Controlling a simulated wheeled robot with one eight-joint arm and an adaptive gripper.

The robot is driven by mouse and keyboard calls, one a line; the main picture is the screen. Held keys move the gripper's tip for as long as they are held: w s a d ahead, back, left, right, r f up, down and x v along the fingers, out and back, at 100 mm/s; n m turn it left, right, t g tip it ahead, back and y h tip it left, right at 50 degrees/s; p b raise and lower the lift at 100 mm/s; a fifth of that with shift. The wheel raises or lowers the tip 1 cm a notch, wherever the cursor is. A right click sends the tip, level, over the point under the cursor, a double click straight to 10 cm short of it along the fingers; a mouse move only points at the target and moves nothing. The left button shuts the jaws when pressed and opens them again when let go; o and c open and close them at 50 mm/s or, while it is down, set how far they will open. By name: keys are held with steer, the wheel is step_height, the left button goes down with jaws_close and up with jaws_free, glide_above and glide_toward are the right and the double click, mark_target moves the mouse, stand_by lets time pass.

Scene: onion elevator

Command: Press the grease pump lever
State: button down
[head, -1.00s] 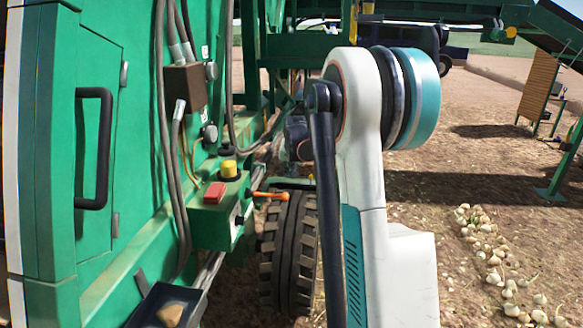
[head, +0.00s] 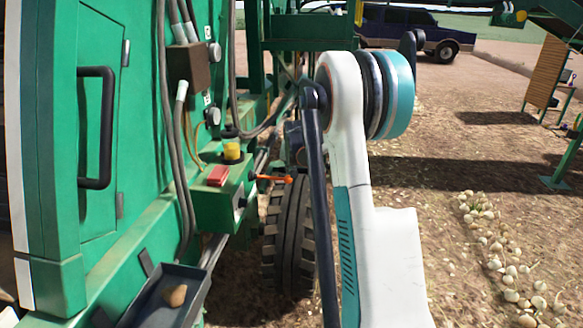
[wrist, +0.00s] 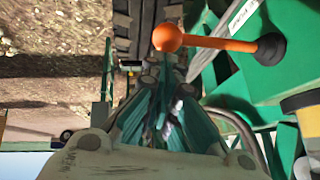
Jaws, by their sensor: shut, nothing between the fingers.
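The grease pump lever is an orange rod with a round knob. It sticks out from the green box in the head view (head: 275,178) and crosses the top of the wrist view (wrist: 215,43), fixed at a black pivot on its right. My gripper (wrist: 168,80) is shut and empty. In the wrist view its fingertips appear just below the lever's knob end; I cannot tell whether they touch it. In the head view my arm hides the gripper. The green box (head: 212,210) carries a red button (head: 218,175) and a yellow-topped cap (head: 232,150).
Green machine panels with a black handle (head: 96,127) and hoses fill the left. A large tyre (head: 288,240) stands beyond the box. A dark tray (head: 165,300) holds a brown lump. Onions (head: 500,265) lie on the open ground at right; a blue truck (head: 415,35) is far back.

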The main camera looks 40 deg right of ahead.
step_height(320, 180, down, 9)
steer(key=t+y+b, duration=0.1)
steer(key=t+b, duration=0.1)
steer(key=b, duration=0.5)
steer(key=shift+s+d+m+y, duration=0.15)
steer(key=shift+s+m+y, duration=0.15)
steer(key=shift+m, duration=0.1)
stand_by(0.4)
steer(key=s+d+r+p, duration=0.1)
steer(key=s+r+p, duration=0.1)
steer(key=s+r, duration=0.7)
steer(key=shift+d+r+p, duration=0.25)
steer(key=shift+d+p, duration=0.05)
steer(key=shift+p, duration=0.05)
